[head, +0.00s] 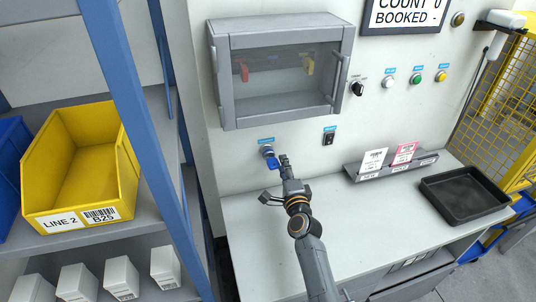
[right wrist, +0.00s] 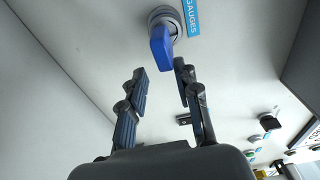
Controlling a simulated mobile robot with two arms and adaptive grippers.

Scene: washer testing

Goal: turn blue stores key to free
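A blue key (head: 273,162) sits in a round lock on the white wall, below the grey cabinet. It also shows in the right wrist view (right wrist: 161,48), with its blue grip pointing down and slightly tilted. The blue label (right wrist: 192,17) beside its lock appears to read "GAUGES", not stores. My right gripper (head: 276,178) is open just in front of this key. In the right wrist view its two fingers (right wrist: 160,75) stand apart, with the key a little beyond their tips, and nothing is held. My left gripper is not in view.
The grey cabinet (head: 232,104) has a clear front, with red and yellow items inside. A black knob (head: 358,86), several round buttons and a black switch (head: 329,137) are on the wall. The counter holds a card rack (head: 427,160) and black tray (head: 451,205); its near left is clear.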

